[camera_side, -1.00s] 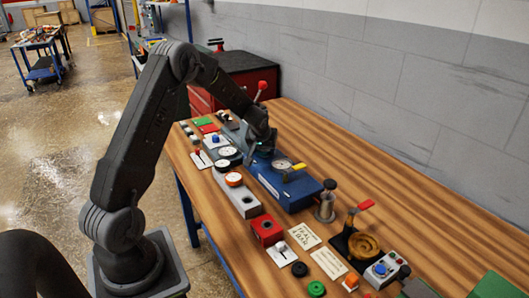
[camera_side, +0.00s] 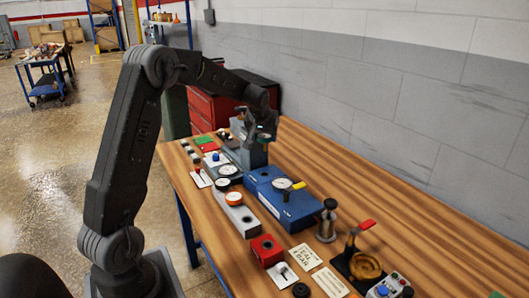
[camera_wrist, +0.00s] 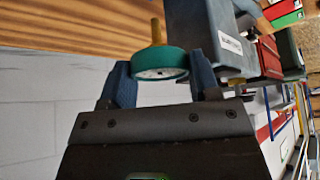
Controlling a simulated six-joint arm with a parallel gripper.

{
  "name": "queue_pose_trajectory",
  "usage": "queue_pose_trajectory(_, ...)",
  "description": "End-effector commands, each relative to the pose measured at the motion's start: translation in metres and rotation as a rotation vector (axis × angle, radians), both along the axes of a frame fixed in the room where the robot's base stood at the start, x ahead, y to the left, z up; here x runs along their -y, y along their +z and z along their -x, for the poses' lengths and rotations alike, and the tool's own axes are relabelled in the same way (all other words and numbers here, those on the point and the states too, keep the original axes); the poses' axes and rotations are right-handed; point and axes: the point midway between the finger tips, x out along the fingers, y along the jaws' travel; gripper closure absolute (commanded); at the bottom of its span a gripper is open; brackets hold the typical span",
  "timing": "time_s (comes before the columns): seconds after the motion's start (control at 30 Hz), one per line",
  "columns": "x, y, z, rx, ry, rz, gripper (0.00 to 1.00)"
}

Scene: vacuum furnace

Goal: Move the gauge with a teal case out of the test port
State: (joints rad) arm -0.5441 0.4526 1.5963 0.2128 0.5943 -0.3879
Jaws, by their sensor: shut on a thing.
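The gauge with a teal case (camera_wrist: 160,66) is between the two blue fingers of my gripper (camera_wrist: 160,80) in the wrist view. My gripper is shut on its case. Its brass stem (camera_wrist: 157,31) sticks out free, touching nothing in that view. In the side view, my gripper (camera_side: 262,138) is raised above the far end of the blue block (camera_side: 285,198), and the gauge is mostly hidden there. The block carries another white-faced gauge (camera_side: 282,184) and a yellow lever (camera_side: 299,186). I cannot make out the emptied port clearly.
A grey upright fixture (camera_side: 251,153) stands close behind my gripper. Left of the blue block are an orange-rimmed gauge (camera_side: 234,198) on a grey block and a dark-rimmed gauge (camera_side: 227,170). Bare wooden bench (camera_side: 350,190) lies to the right.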

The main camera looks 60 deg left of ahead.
Motion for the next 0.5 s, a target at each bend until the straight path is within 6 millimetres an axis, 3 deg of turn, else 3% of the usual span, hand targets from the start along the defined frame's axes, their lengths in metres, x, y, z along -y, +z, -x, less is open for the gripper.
queue_pose_trajectory(0.1,-0.001,0.026,0.0,0.004,0.0,-0.004,0.74)
queue_pose_trajectory(0.3,0.0,0.051,0.0,0.001,0.0,-0.001,0.74)
queue_pose_trajectory(0.4,0.008,0.054,0.0,0.0,0.005,0.0,0.74)
queue_pose_trajectory(0.5,0.028,0.047,0.001,-0.003,0.022,0.0,0.74)
